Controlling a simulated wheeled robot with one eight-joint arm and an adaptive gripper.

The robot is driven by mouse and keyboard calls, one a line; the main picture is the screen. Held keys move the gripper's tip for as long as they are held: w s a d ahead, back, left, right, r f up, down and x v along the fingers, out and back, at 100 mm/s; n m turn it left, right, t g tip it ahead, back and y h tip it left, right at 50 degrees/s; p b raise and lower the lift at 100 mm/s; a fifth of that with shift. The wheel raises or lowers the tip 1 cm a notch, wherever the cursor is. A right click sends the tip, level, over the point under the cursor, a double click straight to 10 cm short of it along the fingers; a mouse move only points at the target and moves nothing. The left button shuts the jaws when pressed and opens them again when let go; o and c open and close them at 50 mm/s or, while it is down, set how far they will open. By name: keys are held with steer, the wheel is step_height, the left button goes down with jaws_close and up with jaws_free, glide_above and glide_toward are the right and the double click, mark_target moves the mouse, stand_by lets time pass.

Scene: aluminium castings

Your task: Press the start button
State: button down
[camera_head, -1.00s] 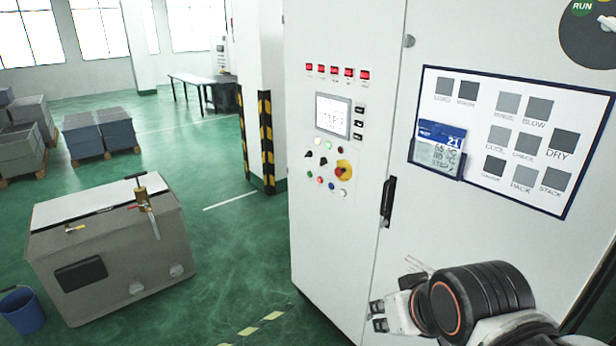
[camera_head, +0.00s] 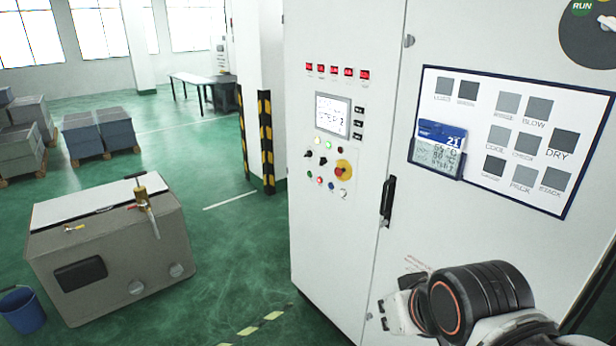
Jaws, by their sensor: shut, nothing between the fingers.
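The control panel is on the white cabinet (camera_head: 340,240), left of the door handle. Below its screen (camera_head: 332,115) sit several small buttons and knobs. A red mushroom knob on a yellow base (camera_head: 344,171) is at the right. The labels are too small to read, so I cannot tell which is the start button. My gripper (camera_head: 384,314) is shut and empty at the lower right, well below and right of the buttons, apart from them.
A black door handle (camera_head: 387,202) stands between the panel and my gripper. A framed board (camera_head: 590,150) with a calendar card (camera_head: 437,150) hangs on the right door. A grey box (camera_head: 110,260) with a brass valve and a blue bucket (camera_head: 22,310) stand left; green floor lies between.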

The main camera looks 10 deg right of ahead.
stand_by(0.5)
step_height(320, 180, down, 17)
steer(key=b, duration=1.6)
steer(key=shift+b, duration=0.4)
steer(key=shift+r, duration=0.1)
steer(key=shift+w, duration=0.1)
